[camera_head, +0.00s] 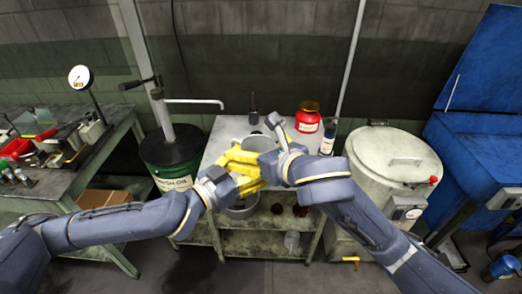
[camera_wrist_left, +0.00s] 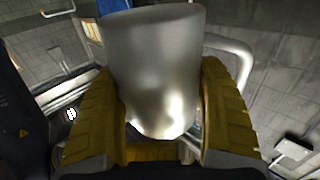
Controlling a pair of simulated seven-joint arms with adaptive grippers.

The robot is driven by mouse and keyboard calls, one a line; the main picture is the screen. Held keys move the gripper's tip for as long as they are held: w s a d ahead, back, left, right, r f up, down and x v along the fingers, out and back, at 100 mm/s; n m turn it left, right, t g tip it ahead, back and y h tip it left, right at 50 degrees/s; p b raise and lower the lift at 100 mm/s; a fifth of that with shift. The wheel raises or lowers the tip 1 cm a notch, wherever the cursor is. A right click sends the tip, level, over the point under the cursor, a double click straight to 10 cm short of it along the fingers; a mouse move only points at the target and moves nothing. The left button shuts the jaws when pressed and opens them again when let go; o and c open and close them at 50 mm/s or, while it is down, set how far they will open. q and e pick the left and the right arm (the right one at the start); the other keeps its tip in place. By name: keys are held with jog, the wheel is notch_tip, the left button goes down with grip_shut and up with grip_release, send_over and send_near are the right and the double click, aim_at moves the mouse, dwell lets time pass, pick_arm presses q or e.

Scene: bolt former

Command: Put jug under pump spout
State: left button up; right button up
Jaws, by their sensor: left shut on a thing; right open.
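The grey metal jug (camera_head: 259,143) shows behind the yellow fingers in the head view, over the front of the workbench. In the left wrist view the jug (camera_wrist_left: 155,65) stands between my two yellow fingers. My left gripper (camera_head: 240,172) is shut on it. A bent grey bar (camera_wrist_left: 238,55) beside it may be its handle. My right gripper (camera_head: 268,167) is open, close beside the jug and left gripper; its fingers partly overlap them, so contact is unclear. The pump spout (camera_head: 195,101) is a horizontal pipe over the green oil drum (camera_head: 170,155), left of the jug.
The workbench (camera_head: 221,135) has a red jar (camera_head: 308,117) and a dark bottle (camera_head: 328,138) at its right. A round pale tank (camera_head: 395,155) and a blue machine (camera_head: 485,115) stand right. A cluttered table (camera_head: 95,150) is left.

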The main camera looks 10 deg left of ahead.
jog(key=shift+w+a+f, duration=0.1)
jog(key=shift+w+a, duration=0.1)
jog(key=shift+w, duration=0.05)
jog(key=c, duration=1.2)
pick_arm(q)
jog(key=o, duration=1.4)
pick_arm(e)
jog(key=shift+c, duration=0.9)
